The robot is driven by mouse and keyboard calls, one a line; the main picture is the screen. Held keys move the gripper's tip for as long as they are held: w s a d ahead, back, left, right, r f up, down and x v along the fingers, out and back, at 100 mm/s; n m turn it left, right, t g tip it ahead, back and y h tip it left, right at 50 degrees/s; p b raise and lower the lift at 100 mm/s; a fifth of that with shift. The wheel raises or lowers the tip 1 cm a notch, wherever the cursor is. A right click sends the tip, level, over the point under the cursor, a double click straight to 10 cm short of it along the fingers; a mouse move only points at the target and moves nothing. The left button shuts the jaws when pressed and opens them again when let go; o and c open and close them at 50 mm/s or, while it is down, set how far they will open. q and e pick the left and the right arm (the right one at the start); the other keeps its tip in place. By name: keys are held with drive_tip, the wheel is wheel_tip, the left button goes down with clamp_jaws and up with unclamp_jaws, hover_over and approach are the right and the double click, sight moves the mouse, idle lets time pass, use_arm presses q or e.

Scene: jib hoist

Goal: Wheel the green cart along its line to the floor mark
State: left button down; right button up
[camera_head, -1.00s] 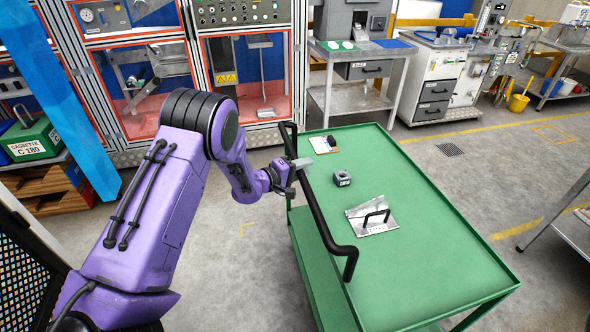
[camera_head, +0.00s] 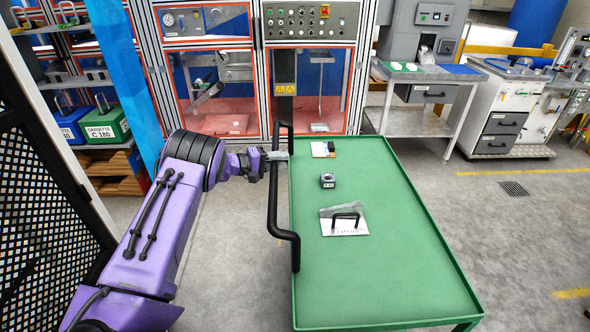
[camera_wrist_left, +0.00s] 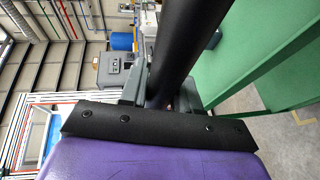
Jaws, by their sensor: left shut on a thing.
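The green cart (camera_head: 400,240) stands in the middle of the head view, with a flat rimmed top and a black bar handle (camera_head: 274,200) along its left side. My left gripper (camera_head: 277,156) is shut on the far part of this handle. In the left wrist view the black handle (camera_wrist_left: 188,45) passes between the fingers, with green cart panels (camera_wrist_left: 285,75) at the right. My right gripper is not in view. No floor mark that I can clearly identify shows now; a yellow line (camera_head: 520,172) crosses the floor at the right.
A small grey block (camera_head: 327,181), a plate with a black handle (camera_head: 344,222) and a card lie on the cart. Red-framed cabinets (camera_head: 210,75) and a steel table (camera_head: 425,75) stand behind. A black mesh panel (camera_head: 40,200) is at the left. Floor right of the cart is clear.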

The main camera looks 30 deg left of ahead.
use_arm(q)
drive_tip(key=a, duration=0.3)
drive_tip(key=shift+s, duration=0.15)
drive_tip(key=shift+b, duration=0.3)
drive_tip(key=shift+r, duration=0.1)
drive_tip(key=c, duration=1.2)
unclamp_jaws()
drive_tip(key=shift+c, duration=0.2)
drive_tip(key=o, duration=0.3)
drive_tip(key=shift+o, duration=0.2)
drive_tip(key=shift+a, duration=0.1)
drive_tip(key=b+v, duration=0.2)
drive_tip(key=v, duration=0.8)
drive_tip(key=shift+s+a, duration=0.1)
